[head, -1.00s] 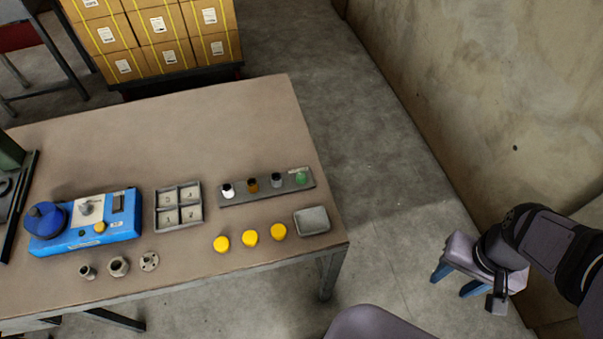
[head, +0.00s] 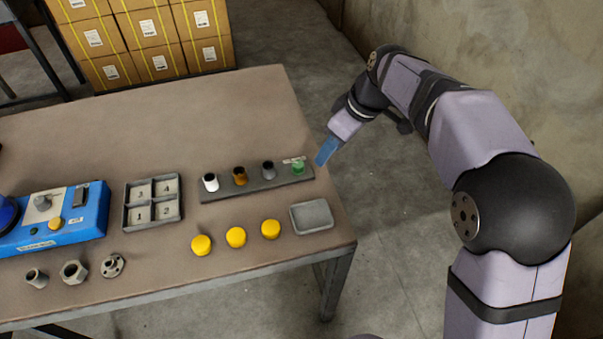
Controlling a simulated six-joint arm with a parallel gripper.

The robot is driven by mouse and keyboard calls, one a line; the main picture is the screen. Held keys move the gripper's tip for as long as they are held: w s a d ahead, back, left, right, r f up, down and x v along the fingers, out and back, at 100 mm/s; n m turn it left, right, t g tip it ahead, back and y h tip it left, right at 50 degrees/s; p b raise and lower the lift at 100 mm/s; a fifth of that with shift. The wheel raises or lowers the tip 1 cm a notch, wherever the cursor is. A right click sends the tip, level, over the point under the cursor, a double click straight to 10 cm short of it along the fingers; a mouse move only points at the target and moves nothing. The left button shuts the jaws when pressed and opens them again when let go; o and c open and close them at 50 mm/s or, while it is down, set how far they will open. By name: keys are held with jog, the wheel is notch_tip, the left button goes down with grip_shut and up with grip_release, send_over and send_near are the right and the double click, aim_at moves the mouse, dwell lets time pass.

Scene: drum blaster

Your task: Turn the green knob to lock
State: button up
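The green knob (head: 298,168) is at the right end of a grey strip (head: 225,193) on the table, with a small pale label behind it. The strip also bears a white, a brown-orange and a grey cylinder. My gripper (head: 322,154) has blue fingers and points down and left, just right of the green knob and apart from it. The fingers overlap in this view, so I cannot tell whether they are open or shut. No thing shows between them.
Yellow caps (head: 236,237) and a grey tray (head: 312,229) lie in front of the strip. A numbered four-compartment tray (head: 181,210), metal fittings (head: 73,271) and a blue box (head: 70,222) are to the left. The table (head: 190,115) is clear behind the strip.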

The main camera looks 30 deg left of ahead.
jog(key=n, duration=0.2)
send_near(299, 164)
jog(key=shift+b+x, duration=0.35)
jog(key=shift+x, duration=3.75)
jog(key=shift+d, duration=0.1)
grip_shut()
